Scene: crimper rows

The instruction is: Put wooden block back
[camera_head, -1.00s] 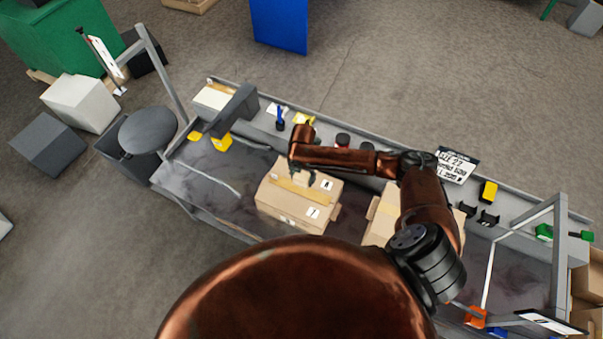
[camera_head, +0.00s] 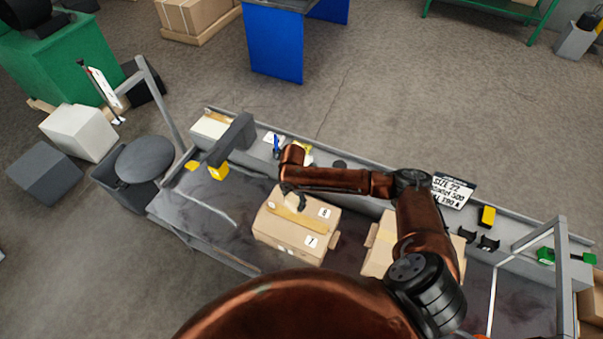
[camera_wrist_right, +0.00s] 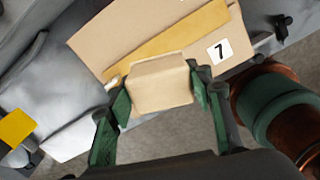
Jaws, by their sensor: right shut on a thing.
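The wooden block (camera_wrist_right: 160,84) is a plain light-tan piece. In the right wrist view it sits between the green fingers of my right gripper (camera_wrist_right: 161,95), which is shut on it. In the head view the right gripper (camera_head: 291,188) hangs over the back left part of a taped cardboard box (camera_head: 283,234); the block is hard to make out there. My left gripper is not in view.
A second cardboard box (camera_head: 377,257) stands to the right, partly hidden by my arm. The grey bench (camera_head: 190,199) carries yellow bins (camera_head: 218,171) and a bagged grey item (camera_wrist_right: 65,95). Bare bench shows left of the first box. A size sign (camera_head: 452,189) stands at the rear edge.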

